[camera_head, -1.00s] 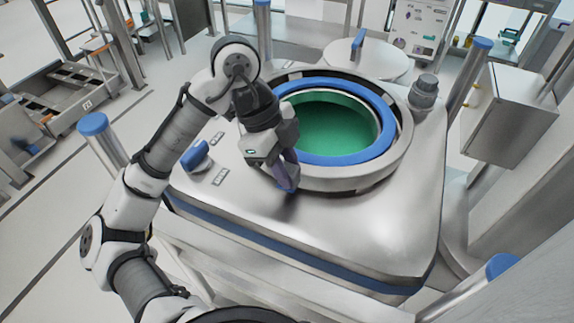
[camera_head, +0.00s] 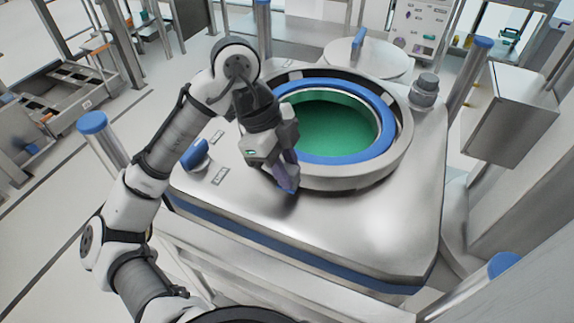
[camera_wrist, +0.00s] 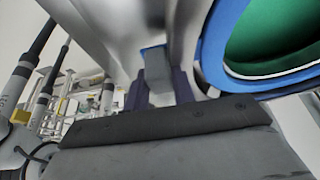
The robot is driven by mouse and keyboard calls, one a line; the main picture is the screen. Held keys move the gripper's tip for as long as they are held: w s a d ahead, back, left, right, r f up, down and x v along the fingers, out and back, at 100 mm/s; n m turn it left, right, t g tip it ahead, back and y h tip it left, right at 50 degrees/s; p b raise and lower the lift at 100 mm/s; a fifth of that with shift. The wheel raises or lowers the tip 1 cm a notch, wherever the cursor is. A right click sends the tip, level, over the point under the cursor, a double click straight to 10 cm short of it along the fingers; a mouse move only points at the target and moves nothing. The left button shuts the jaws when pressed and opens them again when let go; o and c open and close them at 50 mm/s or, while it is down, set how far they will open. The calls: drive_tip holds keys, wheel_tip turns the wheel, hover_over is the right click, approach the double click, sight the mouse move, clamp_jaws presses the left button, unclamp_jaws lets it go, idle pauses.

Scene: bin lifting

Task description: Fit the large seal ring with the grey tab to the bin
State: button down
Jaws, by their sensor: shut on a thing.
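A large blue ring (camera_head: 392,118) lies around the round opening of the metal housing, with the green inside of the bin (camera_head: 335,128) showing through it. A pale line runs along the ring's inner edge. My gripper (camera_head: 289,184) is at the near left side of the opening, just outside the ring, pointing down close to the metal collar. In the wrist view its two dark purple fingers are shut on a grey tab (camera_wrist: 158,68) with a blue edge above it. The ring also shows at the right of that view (camera_wrist: 216,50). Where the tab joins the ring is not clear.
A raised metal collar (camera_head: 355,181) surrounds the opening. A blue knob (camera_head: 195,155) stands on the housing top at left, and a grey cylindrical fitting (camera_head: 424,91) at right. A round lid with a blue handle (camera_head: 358,44) is behind. The front housing top is clear.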

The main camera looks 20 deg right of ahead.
drive_tip(key=c, duration=1.1)
unclamp_jaws()
drive_tip(key=b+v, duration=0.1)
drive_tip(key=v, duration=1.3)
drive_tip(key=shift+f, duration=0.1)
